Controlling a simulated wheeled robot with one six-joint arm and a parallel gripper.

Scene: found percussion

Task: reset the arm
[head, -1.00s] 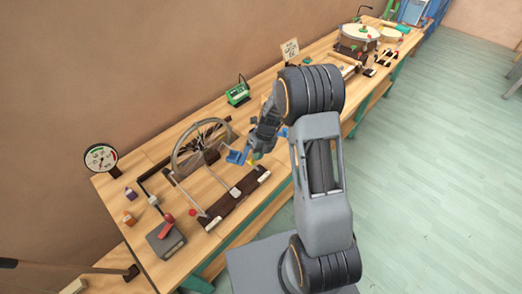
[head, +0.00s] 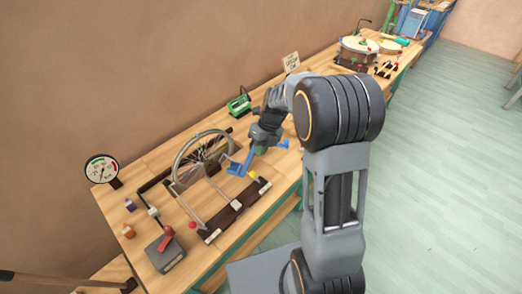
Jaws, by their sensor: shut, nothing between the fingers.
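My gripper (head: 262,148) is at the end of my arm, above the middle of the wooden bench (head: 290,163). It points down toward the bench top, just right of a spoked wheel (head: 188,160). Its jaws look shut and empty, though my wrist partly hides them. Blue parts (head: 238,168) show close beside and below the gripper; I cannot tell whether they touch it.
Left on the bench are a round gauge (head: 101,168), a grey box with a red part (head: 165,252) and small bottles (head: 128,231). A green device (head: 239,105) stands behind. A drum (head: 358,47) stands far right. The floor right is clear.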

